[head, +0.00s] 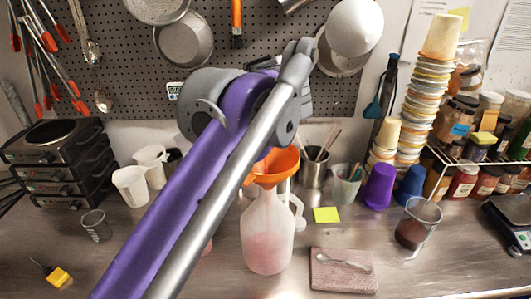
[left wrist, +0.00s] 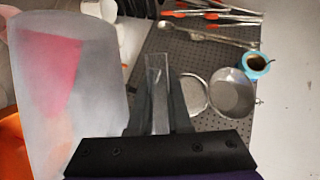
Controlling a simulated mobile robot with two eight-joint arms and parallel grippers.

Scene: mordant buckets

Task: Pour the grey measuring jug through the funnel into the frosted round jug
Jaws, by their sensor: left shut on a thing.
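The frosted round jug (head: 268,235) stands upright on the steel counter with pink liquid in its lower part. The orange funnel (head: 275,165) sits in its mouth, partly behind my left arm. In the left wrist view, my left gripper (left wrist: 158,95) is shut on a clear strip, apparently the handle of the grey measuring jug (left wrist: 100,90). That translucent jug lies tipped well over, with pink inside. The funnel's orange edge (left wrist: 10,150) shows beside it. In the head view, my arm hides the jaws and most or all of the held jug. My right gripper is out of view.
A pink block with a spoon (head: 343,272) and a yellow note (head: 326,215) lie right of the frosted jug. A clear beaker of dark liquid (head: 417,228) stands farther right. White jugs (head: 130,187) stand left. A pegboard with pans (head: 183,45) is behind.

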